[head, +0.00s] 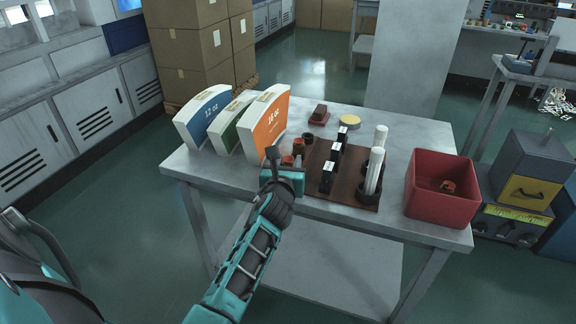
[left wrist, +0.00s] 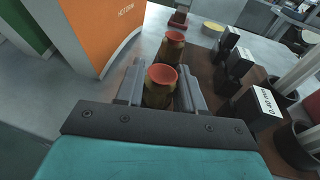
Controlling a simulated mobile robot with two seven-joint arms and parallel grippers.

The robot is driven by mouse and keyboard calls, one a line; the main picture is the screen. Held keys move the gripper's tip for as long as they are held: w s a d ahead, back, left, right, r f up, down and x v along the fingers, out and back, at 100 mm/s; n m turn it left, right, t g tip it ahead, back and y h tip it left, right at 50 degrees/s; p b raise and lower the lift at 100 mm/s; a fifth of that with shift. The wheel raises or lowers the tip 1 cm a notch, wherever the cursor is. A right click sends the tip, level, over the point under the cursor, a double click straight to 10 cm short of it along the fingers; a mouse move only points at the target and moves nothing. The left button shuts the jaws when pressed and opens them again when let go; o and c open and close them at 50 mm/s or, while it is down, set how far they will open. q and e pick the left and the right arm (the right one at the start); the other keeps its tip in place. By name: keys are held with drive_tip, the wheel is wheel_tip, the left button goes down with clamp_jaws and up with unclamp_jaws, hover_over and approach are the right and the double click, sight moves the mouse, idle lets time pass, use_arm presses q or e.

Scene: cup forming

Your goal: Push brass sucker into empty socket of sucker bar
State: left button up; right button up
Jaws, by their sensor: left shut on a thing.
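My left gripper (left wrist: 161,90) is shut on a brass sucker (left wrist: 158,98) with a red-orange cup-shaped top, which stands upright between the two grey fingers. In the head view my left gripper (head: 286,163) is at the left edge of the brown board, by the orange box. A second brass sucker (left wrist: 173,48) with a red top stands just beyond the held one; it also shows in the head view (head: 298,147). I cannot make out the sucker bar or its empty socket in either view. My right gripper is not in view.
The brown board (head: 318,155) carries several black labelled blocks (head: 327,176) and white rods (head: 373,170) in dark holders. An orange box (head: 267,125) stands close on the left. A red bin (head: 440,200) stands at the table's right end. A yellow disc (head: 350,122) lies behind the board.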

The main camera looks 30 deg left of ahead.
use_arm(q)
drive_tip(key=c, duration=0.4)
drive_tip(key=shift+r, duration=0.1)
